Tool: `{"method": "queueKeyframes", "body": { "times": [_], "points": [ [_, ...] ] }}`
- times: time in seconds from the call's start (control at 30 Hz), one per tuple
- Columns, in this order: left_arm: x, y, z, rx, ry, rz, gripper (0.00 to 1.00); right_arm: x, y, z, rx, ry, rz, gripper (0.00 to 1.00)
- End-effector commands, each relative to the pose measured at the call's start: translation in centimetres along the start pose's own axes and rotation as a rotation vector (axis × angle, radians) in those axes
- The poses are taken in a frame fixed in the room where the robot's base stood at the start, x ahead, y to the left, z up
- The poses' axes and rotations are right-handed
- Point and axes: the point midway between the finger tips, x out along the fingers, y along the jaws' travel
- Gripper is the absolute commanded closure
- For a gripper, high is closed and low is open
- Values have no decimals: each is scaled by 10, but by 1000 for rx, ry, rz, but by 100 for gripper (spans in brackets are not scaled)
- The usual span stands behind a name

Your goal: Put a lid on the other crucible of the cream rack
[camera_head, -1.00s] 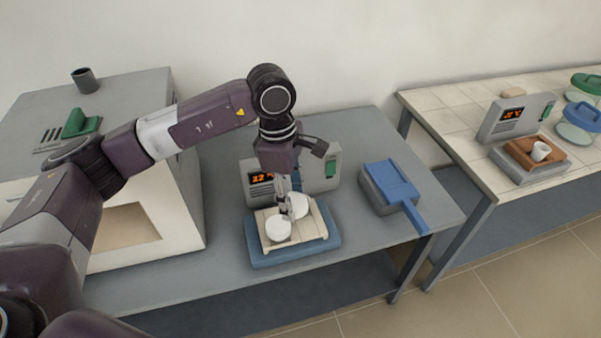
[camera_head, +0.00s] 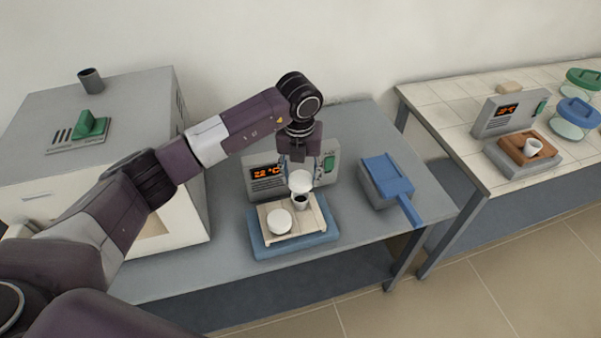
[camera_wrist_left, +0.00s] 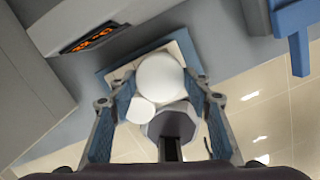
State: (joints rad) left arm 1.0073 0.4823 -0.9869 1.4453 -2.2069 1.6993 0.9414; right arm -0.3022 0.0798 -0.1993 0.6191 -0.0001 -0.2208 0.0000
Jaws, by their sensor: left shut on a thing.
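The cream rack (camera_head: 318,229) stands on a blue-edged plate in front of a grey unit with a lit display. Its left crucible place shows a round white lid (camera_head: 279,221) on top. Its right crucible (camera_head: 301,203) is open, with a dark mouth showing. My left gripper (camera_head: 300,173) is shut on another white lid (camera_head: 300,183). It holds this lid, tilted, just above and behind the open crucible. The held lid (camera_wrist_left: 160,77) shows large between the fingers in the left wrist view and hides part of the rack. My right gripper is out of view.
A blue-lidded grey box (camera_head: 388,180) with a blue handle is right of the rack. A furnace (camera_head: 100,140) stands at left. On the tiled table at right are a brown rack (camera_head: 520,150) with a white cup and green- and blue-handled items.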

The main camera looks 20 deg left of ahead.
Motion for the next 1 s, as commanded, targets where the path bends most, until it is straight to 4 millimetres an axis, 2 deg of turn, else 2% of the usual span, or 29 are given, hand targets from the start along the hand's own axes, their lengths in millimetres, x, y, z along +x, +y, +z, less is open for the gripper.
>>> {"method": "queueKeyframes", "body": {
  "times": [0.37, 1.0],
  "points": [
    [13, 0, -2, -6, 1, 0, 67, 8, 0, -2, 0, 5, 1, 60],
    [52, 0, -6, -4, 0, 1, 67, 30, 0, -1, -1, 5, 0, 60]
  ]
}}
